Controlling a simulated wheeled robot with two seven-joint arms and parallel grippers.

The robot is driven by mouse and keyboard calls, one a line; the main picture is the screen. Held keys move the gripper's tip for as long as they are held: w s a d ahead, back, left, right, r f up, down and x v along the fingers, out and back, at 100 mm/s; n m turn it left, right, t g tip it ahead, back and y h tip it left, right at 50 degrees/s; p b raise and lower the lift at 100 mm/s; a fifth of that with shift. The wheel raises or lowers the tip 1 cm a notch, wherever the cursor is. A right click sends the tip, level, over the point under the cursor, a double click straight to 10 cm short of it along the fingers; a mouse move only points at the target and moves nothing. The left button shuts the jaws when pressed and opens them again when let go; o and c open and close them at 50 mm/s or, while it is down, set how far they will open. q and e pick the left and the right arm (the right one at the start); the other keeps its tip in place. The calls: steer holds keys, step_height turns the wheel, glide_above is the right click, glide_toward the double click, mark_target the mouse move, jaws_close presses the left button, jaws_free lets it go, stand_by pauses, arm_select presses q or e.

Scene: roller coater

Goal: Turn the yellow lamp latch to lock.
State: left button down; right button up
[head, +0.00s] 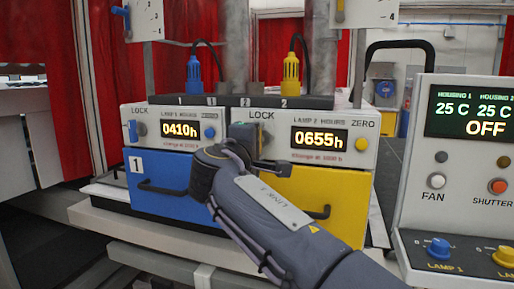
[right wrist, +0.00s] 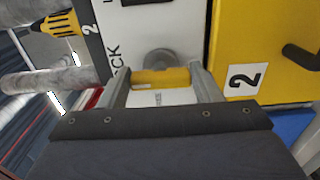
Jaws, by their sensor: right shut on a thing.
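The yellow lamp latch (right wrist: 165,77) shows in the right wrist view as a short yellow bar beside a round grey pivot (right wrist: 158,60) on the white lamp 2 panel. My right gripper (right wrist: 160,84) is shut on it, one finger at each end of the bar. In the head view my right gripper (head: 258,141) is in front of the left part of the lamp 2 panel (head: 345,122), beneath its LOCK label, and hides the latch. My left gripper is not in view.
The yellow drawer (head: 345,195) with its black handle is below my right gripper. The blue drawer (head: 165,205) and blue latch (head: 133,131) are to the left. A control box (head: 465,155) stands at the right. Yellow and blue plugs (head: 291,70) are above.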

stand_by(0.4)
steer(key=o, duration=1)
steer(key=b+v, duration=0.1)
steer(key=v, duration=0.7)
